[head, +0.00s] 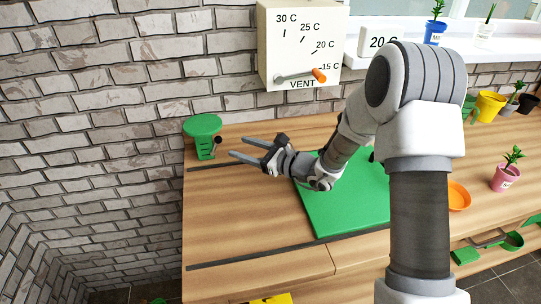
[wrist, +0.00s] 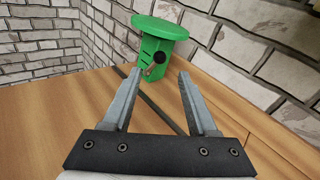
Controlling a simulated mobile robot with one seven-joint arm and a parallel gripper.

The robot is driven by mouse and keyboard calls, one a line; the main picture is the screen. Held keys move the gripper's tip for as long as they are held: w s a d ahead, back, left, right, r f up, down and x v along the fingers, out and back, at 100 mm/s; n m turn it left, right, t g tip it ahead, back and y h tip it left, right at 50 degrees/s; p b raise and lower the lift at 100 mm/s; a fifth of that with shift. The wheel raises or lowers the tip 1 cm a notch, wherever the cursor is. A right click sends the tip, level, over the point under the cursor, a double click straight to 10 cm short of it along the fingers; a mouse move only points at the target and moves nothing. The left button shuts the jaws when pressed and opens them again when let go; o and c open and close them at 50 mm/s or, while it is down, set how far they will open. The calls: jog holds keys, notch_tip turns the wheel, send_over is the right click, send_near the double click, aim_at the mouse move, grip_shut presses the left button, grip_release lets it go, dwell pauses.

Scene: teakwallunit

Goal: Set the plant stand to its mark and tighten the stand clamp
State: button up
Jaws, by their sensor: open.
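The green plant stand (head: 203,124) has a round flat top and stands at the left back corner of the wooden bench, near the brick wall. It also shows in the wrist view (wrist: 160,27), beyond my fingertips. Dark marks show on its upright body, too small to read. The stand clamp, a black knob (wrist: 158,58) with a short lever, is on the side facing me; it also shows in the head view (head: 216,140). My gripper (head: 239,148) is open and empty, to the right of the stand. In the wrist view, its fingers (wrist: 160,72) point toward the clamp, apart from it.
A green mat (head: 345,205) lies under my arm. Dark strips (head: 300,247) run along the bench. A vent box (head: 302,40) with an orange-tipped lever (head: 319,75) hangs on the wall behind. An orange dish (head: 459,196) and a pink potted plant (head: 505,178) are at right.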

jog(key=v, duration=0.9)
jog(key=shift+s+d, duration=0.15)
jog(key=shift+f, duration=0.1)
jog(key=s+a+r+n+g+h+p, duration=0.1)
jog(key=s+r+n+g+h+p, duration=0.1)
jog(key=s+r+n+g, duration=0.45)
jog(key=s+r+n+g+h+p, duration=0.15)
jog(key=s+r+n, duration=0.25)
jog(key=s+n, duration=0.5)
jog(key=s+d+r+n+t+h+p, duration=0.2)
jog(key=s+d+r+n+h, duration=0.1)
jog(key=d, duration=0.5)
jog(key=s+d+r+n+t+h+p, duration=0.2)
jog(key=s+d+r+n+t+h, duration=0.1)
jog(key=s+d+r+h, duration=0.2)
jog(key=s+d+h, duration=0.2)
jog(key=s+h, duration=0.1)
jog(key=shift+s+d+r+n, duration=0.15)
jog(key=shift+d+r+n, duration=0.2)
jog(key=shift+r, duration=0.05)
jog(key=shift+c, duration=0.3)
